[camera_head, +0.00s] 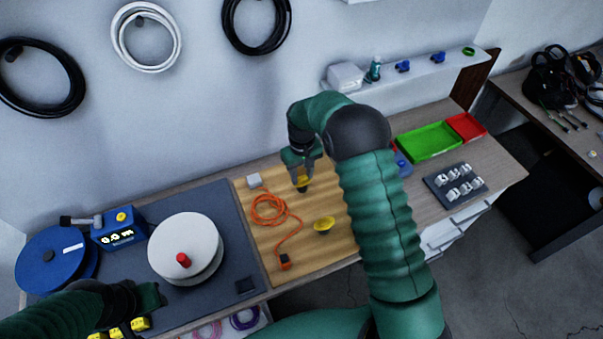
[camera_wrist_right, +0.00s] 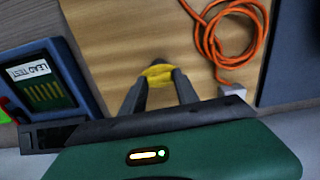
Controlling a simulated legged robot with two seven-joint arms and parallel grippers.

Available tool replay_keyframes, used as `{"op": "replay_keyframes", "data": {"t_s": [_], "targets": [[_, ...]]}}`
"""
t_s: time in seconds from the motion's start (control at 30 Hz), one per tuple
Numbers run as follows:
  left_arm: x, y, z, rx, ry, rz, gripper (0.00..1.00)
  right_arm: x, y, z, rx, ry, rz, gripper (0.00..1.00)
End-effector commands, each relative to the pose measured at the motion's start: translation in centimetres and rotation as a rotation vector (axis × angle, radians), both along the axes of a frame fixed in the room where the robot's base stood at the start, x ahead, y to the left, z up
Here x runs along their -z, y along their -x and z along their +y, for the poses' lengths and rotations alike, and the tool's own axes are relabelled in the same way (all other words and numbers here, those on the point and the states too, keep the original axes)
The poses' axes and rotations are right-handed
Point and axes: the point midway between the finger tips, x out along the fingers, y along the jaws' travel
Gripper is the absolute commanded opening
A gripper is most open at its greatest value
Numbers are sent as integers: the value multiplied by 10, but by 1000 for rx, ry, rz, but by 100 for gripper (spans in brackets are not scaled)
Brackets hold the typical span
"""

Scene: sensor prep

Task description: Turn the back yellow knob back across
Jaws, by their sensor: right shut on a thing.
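The back yellow knob (camera_head: 303,182) is on the wooden board (camera_head: 255,205), and it also shows in the right wrist view (camera_wrist_right: 158,72). My right gripper (camera_head: 302,176) comes down on it from above, with its fingers closed on the knob's two sides; the fingers also show in the right wrist view (camera_wrist_right: 158,88). A second yellow knob (camera_head: 323,225) sits nearer on the same board, free of any gripper. My left gripper (camera_head: 150,312) is low at the left, above the bench's front edge; its fingers are too dark and small to read.
An orange cable (camera_head: 268,210) lies coiled on the board, left of the knobs, running to a small white block (camera_head: 254,180). A blue lead test box (camera_wrist_right: 45,85) stands close to the right gripper. A white reel (camera_head: 186,245) and a green tray (camera_head: 428,142) are farther off.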

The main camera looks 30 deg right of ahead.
Motion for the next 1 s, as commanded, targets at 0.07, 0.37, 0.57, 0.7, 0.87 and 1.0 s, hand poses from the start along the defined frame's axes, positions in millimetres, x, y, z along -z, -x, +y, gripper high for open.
{"op": "replay_keyframes", "data": {"t_s": [0.07,0.37,0.57,0.7,0.87,1.0], "targets": [[-1,0,0,0,0,0,36,-2,-2,-1,22,2,-6,0],[-1,0,0,0,0,0,36,-2,-2,-1,57,2,-7,0],[-1,0,0,0,0,0,36,-2,-2,-1,58,2,-7,0],[-1,0,0,0,0,0,36,-2,-2,-1,57,1,-6,43],[-1,0,0,0,0,0,36,-1,-1,-1,56,1,-4,58],[-1,0,0,0,0,0,36,0,-1,0,55,0,-2,58]]}}
